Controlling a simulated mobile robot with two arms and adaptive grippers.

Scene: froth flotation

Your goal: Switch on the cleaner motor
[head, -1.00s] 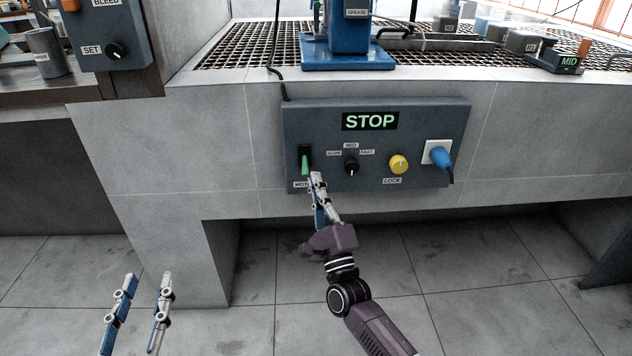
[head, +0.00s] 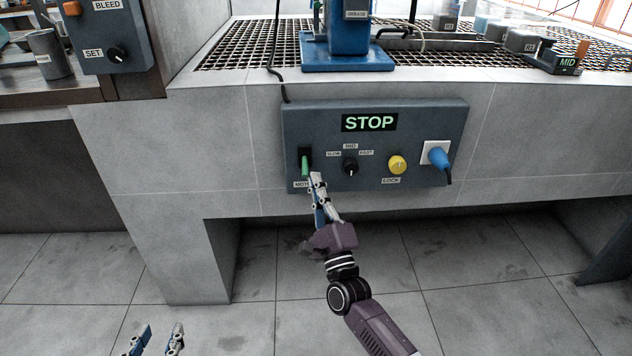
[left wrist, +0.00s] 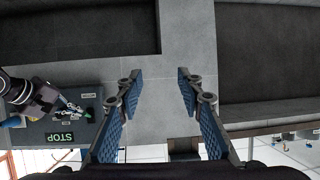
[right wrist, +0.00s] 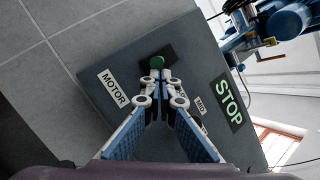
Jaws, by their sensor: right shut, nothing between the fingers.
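The control panel (head: 430,112) is a dark grey box on the front of the bench, and its display (head: 369,122) reads STOP. The green motor switch (head: 305,165) is at its left, above a partly covered MOTOR label; the switch also shows in the right wrist view (right wrist: 157,62). My right gripper (head: 316,178) is shut and empty, its fingertips just below the switch. In the right wrist view the tips overlap the lower edge of the switch; I cannot tell whether they touch. My left gripper (left wrist: 156,76) is open and empty, low at the left of the head view.
The panel also has a black speed knob (head: 351,166), a yellow LOCK knob (head: 397,164) and a blue plug (head: 439,158) in a white socket. Another grey box (head: 108,30) with a SET knob is at upper left. A grated bench top is above. The floor in front is clear.

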